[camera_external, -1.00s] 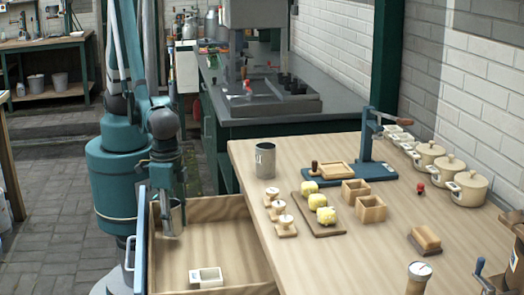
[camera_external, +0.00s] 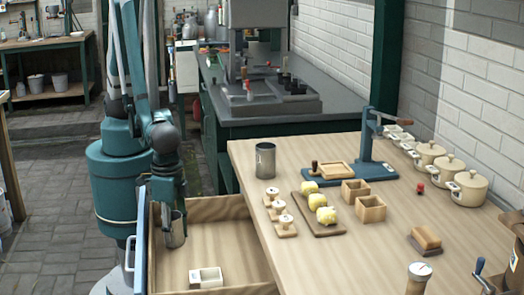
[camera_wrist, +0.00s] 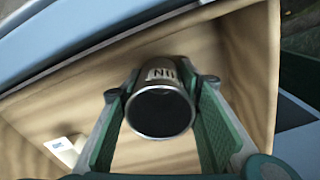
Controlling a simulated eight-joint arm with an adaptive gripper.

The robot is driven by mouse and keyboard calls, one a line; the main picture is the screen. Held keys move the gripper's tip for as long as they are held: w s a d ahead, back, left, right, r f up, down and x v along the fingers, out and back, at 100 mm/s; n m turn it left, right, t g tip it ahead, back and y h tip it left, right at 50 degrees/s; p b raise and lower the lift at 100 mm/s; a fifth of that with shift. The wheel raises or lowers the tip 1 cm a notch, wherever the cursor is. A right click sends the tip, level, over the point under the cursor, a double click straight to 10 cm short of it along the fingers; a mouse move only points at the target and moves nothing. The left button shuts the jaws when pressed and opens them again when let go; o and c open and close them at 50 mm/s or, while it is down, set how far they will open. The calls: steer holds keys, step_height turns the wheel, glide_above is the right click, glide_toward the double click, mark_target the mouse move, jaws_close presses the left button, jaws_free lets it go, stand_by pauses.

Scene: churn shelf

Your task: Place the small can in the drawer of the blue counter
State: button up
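My gripper (camera_external: 170,212) is inside the open drawer (camera_external: 215,240), near its left side. The small can (camera_external: 174,236), a grey metal cylinder, is at the fingertips, low in the drawer. In the wrist view the can (camera_wrist: 160,108) stands between the two green fingers (camera_wrist: 160,125), its dark round top toward the camera and a label on its side. The fingers flank it closely on both sides. Whether the can's base touches the drawer floor is hidden.
A small white box (camera_external: 205,277) lies in the front of the drawer. A larger metal can (camera_external: 265,160) stands on the wooden tabletop (camera_external: 340,255), beside white-topped stamps (camera_external: 278,210) and a board with yellow lumps (camera_external: 320,215). The drawer's middle is free.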

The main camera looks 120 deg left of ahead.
steer(key=o, duration=0.4)
steer(key=shift+o, duration=0.2)
steer(key=shift+r, duration=0.1)
step_height(320, 180, up, 12)
steer(key=p, duration=0.3)
steer(key=shift+p, duration=0.35)
stand_by(0.7)
steer(key=s+a+r+m+t, duration=0.2)
steer(key=s+a+r+t, duration=0.1)
steer(key=a+r, duration=0.8)
steer(key=s+a+r+m+t, duration=0.2)
steer(key=s+a+r+t, duration=0.2)
steer(key=a+r, duration=0.8)
steer(key=shift+a, duration=0.6)
